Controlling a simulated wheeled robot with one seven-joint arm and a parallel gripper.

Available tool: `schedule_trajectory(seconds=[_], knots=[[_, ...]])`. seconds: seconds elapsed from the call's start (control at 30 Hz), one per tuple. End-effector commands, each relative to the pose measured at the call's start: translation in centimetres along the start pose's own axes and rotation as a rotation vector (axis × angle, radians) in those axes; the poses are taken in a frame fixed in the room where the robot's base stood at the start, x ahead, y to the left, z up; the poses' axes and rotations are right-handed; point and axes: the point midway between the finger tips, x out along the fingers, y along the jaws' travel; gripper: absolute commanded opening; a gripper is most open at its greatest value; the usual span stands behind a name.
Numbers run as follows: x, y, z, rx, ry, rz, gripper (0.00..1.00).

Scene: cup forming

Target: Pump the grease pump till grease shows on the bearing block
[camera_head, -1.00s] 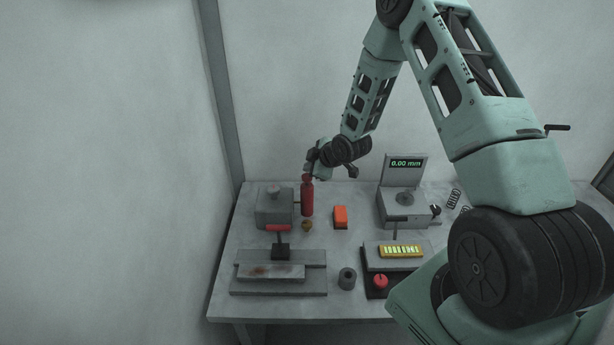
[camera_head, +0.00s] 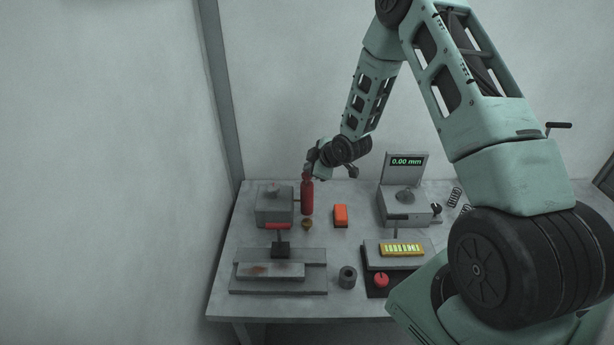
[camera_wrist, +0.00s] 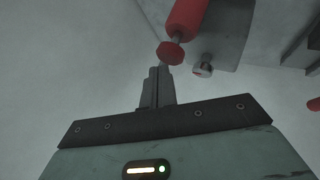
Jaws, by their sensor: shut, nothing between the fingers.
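The grease pump, a red upright cylinder (camera_head: 307,200), stands on the bench beside a grey block. In the wrist view, its red barrel (camera_wrist: 188,18) has a short rod ending in a red knob (camera_wrist: 170,53). My gripper (camera_head: 309,174) is at the top of the pump. In the wrist view, my gripper (camera_wrist: 160,72) is shut and empty, its tips close to the knob; I cannot tell whether they touch. The grey block (camera_head: 274,210), with a rounded top, seems to be the bearing block. I cannot make out grease on it.
A small brass-coloured piece (camera_head: 307,225) lies in front of the pump. An orange box (camera_head: 340,215) and a gauge reading 0.00 mm (camera_head: 405,162) stand to the right. A grey fixture (camera_head: 300,290), a dark ring (camera_head: 348,277) and a red button (camera_head: 381,280) are nearer the front.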

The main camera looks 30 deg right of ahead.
Motion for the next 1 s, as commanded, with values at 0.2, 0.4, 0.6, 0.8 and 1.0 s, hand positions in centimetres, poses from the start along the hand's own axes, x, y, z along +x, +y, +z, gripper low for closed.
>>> schedule_trajectory(seconds=[0.2, 0.4, 0.6, 0.8, 1.0], knots=[[0.02, -0.02, 0.00, 0.000, 0.000, 0.000, 0.00], [0.06, -0.05, 0.02, 0.000, 0.000, 0.000, 0.00], [0.23, -0.17, 0.13, 0.000, 0.000, 0.000, 0.00], [0.39, -0.29, 0.25, 0.000, 0.000, 0.000, 0.00], [0.55, -0.40, 0.37, 0.000, 0.000, 0.000, 0.00]])
